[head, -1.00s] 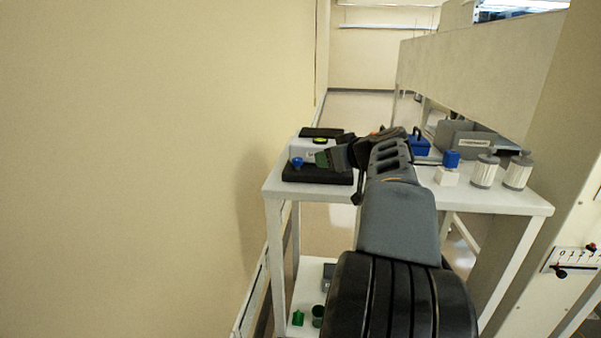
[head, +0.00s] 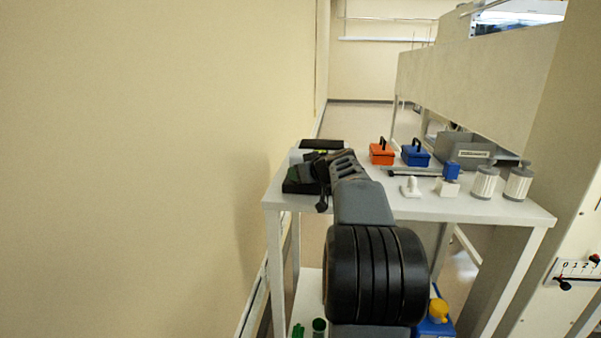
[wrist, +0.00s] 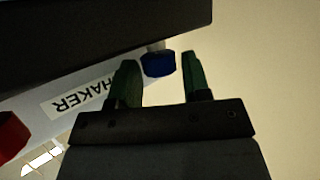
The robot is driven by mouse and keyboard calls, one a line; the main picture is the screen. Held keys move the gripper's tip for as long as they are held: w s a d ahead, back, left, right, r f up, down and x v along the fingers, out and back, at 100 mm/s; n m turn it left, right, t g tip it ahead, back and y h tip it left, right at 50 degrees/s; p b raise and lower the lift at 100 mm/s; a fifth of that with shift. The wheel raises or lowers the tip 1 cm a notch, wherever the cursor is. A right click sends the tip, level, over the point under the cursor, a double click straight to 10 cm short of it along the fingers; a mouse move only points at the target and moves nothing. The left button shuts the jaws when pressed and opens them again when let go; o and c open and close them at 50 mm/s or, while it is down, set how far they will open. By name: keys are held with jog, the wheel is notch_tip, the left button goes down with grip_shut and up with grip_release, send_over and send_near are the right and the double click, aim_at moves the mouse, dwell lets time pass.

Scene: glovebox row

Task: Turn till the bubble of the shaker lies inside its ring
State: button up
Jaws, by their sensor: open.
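The shaker (head: 290,186) is a dark platform on a pale body at the left end of the white table. My arm hides much of it in the head view. A small yellow-green spot, the bubble level (head: 320,152), shows at its back; I cannot tell where the bubble lies. In the wrist view the label SHAKER (wrist: 82,98) reads upside down on the pale side. A blue knob (wrist: 158,65) under the dark platform lies between the tips of my gripper (wrist: 158,60). Its green fingers are open, with a gap visible on each side.
On the table (head: 470,208) stand an orange box (head: 381,154), a blue box (head: 416,156), a grey bin (head: 462,147), a small white piece (head: 410,187), a blue-topped white block (head: 450,178) and two white canisters. A red part (wrist: 12,135) shows in the wrist view. A wall stands close on the left.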

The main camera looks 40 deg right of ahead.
jog(key=c, duration=0.7)
jog(key=shift+o, duration=0.2)
jog(key=shift+f+m+h+b, duration=0.1)
jog(key=shift+m+h+b, duration=0.2)
